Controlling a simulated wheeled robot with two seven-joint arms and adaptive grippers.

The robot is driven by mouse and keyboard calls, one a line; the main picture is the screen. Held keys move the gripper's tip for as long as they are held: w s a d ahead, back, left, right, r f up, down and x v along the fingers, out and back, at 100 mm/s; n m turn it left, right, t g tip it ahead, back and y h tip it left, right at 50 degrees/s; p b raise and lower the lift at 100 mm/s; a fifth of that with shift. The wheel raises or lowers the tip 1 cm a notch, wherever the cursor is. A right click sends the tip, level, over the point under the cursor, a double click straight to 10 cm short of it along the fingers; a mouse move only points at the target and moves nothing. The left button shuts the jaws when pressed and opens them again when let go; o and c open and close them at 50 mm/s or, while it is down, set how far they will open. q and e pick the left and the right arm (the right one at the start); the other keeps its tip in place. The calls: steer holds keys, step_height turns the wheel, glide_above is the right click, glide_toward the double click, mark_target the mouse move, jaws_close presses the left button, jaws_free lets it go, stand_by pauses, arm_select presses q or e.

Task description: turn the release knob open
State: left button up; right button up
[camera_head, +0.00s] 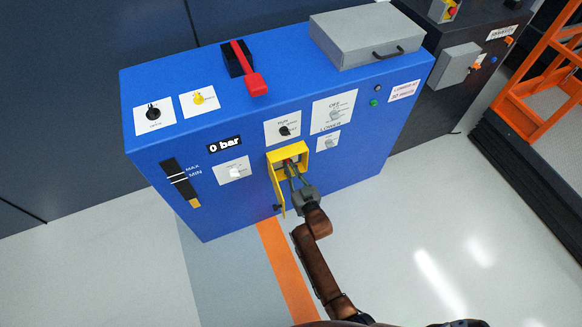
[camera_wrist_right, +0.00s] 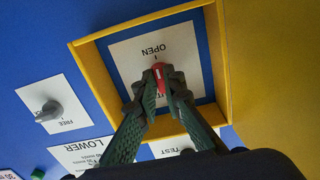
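The release knob (camera_wrist_right: 159,78) is a small red knob on a white plate marked OPEN (camera_wrist_right: 152,50), inside a yellow frame (camera_wrist_right: 218,70) on the blue cabinet. It points roughly toward the OPEN lettering, which reads upside down in the wrist view. The lower lettering on the plate is partly hidden by my fingers. My right gripper (camera_wrist_right: 160,80) reaches into the frame with its fingertips closed in on both sides of the knob. In the head view the right gripper (camera_head: 295,172) is at the yellow box, whose door (camera_head: 275,188) hangs open on the left. My left gripper is not in view.
The blue cabinet (camera_head: 230,130) carries other knobs, a red lever (camera_head: 245,70), a "0 bar" display (camera_head: 225,144) and a level gauge (camera_head: 181,182). A grey case (camera_head: 365,35) lies on top. Another knob (camera_wrist_right: 50,110) sits beside the frame. The floor in front is clear.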

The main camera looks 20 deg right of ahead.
steer(key=o, duration=0.5)
steer(key=s, duration=0.7)
steer(key=shift+s+d, duration=0.1)
steer(key=shift+s, duration=0.15)
